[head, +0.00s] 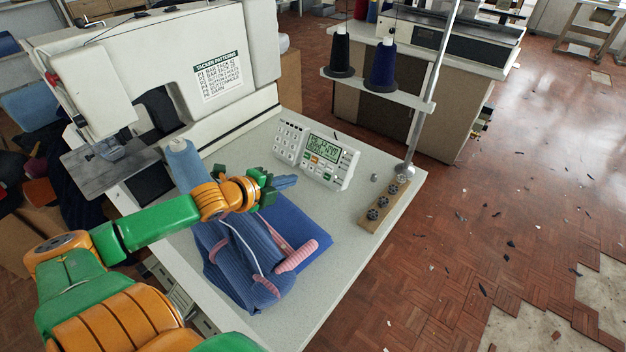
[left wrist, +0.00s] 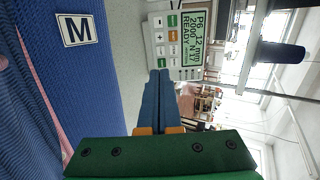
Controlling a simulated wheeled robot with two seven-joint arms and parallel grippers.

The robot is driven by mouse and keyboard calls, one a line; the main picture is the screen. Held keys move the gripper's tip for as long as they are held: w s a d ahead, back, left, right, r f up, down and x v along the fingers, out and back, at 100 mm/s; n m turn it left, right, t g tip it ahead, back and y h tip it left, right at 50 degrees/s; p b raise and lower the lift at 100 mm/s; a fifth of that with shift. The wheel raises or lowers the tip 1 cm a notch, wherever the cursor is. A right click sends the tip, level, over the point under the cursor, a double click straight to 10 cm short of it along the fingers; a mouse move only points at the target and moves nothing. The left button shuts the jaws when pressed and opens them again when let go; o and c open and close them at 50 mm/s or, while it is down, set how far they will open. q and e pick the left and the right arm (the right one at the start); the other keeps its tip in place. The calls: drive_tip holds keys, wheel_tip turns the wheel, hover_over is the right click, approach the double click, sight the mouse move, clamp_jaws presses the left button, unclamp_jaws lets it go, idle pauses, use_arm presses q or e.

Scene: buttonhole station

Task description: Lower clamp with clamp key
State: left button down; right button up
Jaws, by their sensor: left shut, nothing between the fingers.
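The control panel (head: 318,158) stands on the table, a white box with a lit green display and white, green and orange keys. It also shows in the left wrist view (left wrist: 152,30), its display reading READY. I cannot tell which key is the clamp key. The machine's clamp area (head: 112,150) is under the sewing head at the left; the clamp's height is unclear. My left gripper (head: 294,180) is shut and empty, above the folded denim and just in front of the panel. Its blue fingers (left wrist: 159,74) point at the panel, apparently apart from it. My right gripper is not in view.
A wooden bobbin block (head: 378,207) and a metal thread stand (head: 432,90) are at the right. The front right tabletop is clear.

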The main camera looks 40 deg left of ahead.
sight(319, 172)
use_arm(q)
drive_tip(key=b+x, duration=0.2)
drive_tip(key=x, duration=0.8)
drive_tip(key=shift+w, duration=0.1)
drive_tip(key=f+b, duration=0.1)
drive_tip(key=b, duration=0.1)
drive_tip(key=shift+w+b, duration=0.3)
drive_tip(key=shift+w, duration=0.05)
drive_tip(key=shift+d+r, duration=0.1)
drive_tip(key=shift+r, duration=0.25)
drive_tip(key=shift+p, duration=0.3)
